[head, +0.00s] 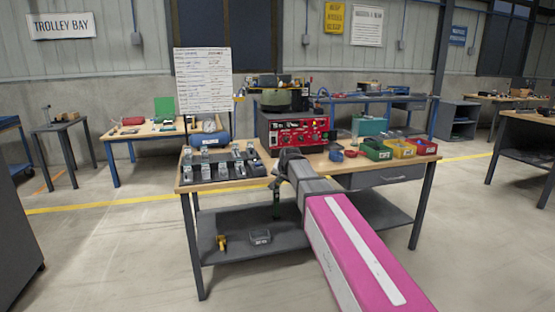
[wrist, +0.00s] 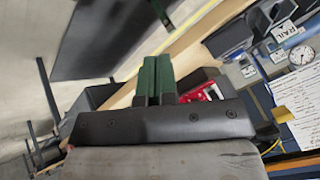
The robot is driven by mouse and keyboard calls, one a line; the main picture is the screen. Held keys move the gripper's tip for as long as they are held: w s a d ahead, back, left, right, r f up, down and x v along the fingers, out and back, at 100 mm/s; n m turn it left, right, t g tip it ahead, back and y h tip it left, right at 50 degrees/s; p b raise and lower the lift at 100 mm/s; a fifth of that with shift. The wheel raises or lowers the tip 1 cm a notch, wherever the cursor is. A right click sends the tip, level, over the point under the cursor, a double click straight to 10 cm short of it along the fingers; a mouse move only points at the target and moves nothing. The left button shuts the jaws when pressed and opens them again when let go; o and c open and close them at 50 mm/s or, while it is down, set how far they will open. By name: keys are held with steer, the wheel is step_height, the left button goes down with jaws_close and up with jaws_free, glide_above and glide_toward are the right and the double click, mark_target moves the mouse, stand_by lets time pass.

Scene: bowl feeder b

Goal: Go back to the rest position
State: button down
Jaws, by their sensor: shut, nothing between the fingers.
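My gripper (head: 276,212) hangs at the end of my pink and grey arm, in front of the workbench's (head: 258,184) front edge. In the head view its green fingers point down, small and partly dark against the lower shelf. In the wrist view the two green fingers (wrist: 154,75) lie side by side, shut, with nothing seen between them. No touch with any object shows.
On the bench stand a dark tray (head: 235,171) with several small parts, a red control box (head: 293,131) under a bowl, and green, yellow and red bins (head: 403,149). The lower shelf (head: 330,232) holds a yellow item (head: 221,242). Floor is free left of the bench.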

steer(key=s+d+f+n+g, duration=0.1)
steer(key=s+d+f+g, duration=0.1)
steer(key=s+d+f, duration=0.3)
steer(key=s+d+f+n+g+h, duration=0.1)
steer(key=s+d+f+g, duration=0.1)
steer(key=s+d+f, duration=0.4)
steer(key=s+d+f+n+g+h, duration=0.1)
steer(key=s+d+f+g, duration=0.2)
steer(key=s+f, duration=1)
steer(key=s+d, duration=0.3)
steer(key=s, duration=0.2)
steer(key=shift+s+d+f+n, duration=0.15)
steer(key=shift+d+f+n, duration=0.1)
steer(key=shift+f+n, duration=0.15)
stand_by(2.3)
